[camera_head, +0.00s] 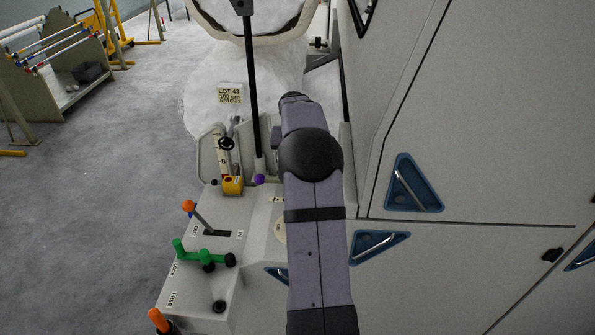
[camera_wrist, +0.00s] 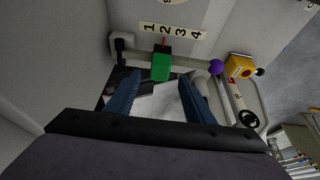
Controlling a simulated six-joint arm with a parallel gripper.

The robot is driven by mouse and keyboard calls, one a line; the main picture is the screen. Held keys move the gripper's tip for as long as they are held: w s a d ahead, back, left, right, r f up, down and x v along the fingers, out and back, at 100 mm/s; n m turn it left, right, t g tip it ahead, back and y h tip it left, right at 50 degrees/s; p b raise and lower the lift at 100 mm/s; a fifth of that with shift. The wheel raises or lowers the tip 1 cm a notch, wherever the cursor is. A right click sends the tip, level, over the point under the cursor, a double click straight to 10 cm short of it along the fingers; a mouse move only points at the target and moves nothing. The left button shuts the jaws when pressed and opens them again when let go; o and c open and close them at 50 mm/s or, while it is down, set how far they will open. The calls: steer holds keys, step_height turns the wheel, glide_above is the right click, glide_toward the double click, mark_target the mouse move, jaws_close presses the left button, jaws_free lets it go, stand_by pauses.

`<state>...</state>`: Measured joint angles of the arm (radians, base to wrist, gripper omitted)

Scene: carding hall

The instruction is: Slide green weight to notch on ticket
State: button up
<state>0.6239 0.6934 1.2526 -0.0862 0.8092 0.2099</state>
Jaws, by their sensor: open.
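The green weight (camera_wrist: 162,68) sits on a pale bar (camera_wrist: 191,64) in the wrist view, under a scale strip (camera_wrist: 173,31) numbered 1 to 4. A red pointer above the weight stands closest to the 2. My gripper (camera_wrist: 160,77) is open, its blue fingers appearing on either side of the weight with gaps; I cannot tell how far they are from it in depth. The ticket (camera_head: 230,94) in the head view appears to read LOT 43, 100 cm, NOTCH 1. The weight is hidden behind my arm there.
A purple knob (camera_wrist: 215,66) is at the bar's right end. Beside it are a yellow box (camera_wrist: 239,67) with a red button and a black handwheel (camera_wrist: 249,118). Orange (camera_head: 188,206) and green (camera_head: 204,255) levers stand on the panel left of my arm.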

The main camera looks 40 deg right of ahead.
steer(key=shift+p+x, duration=1.35)
steer(key=shift+x, duration=2.1)
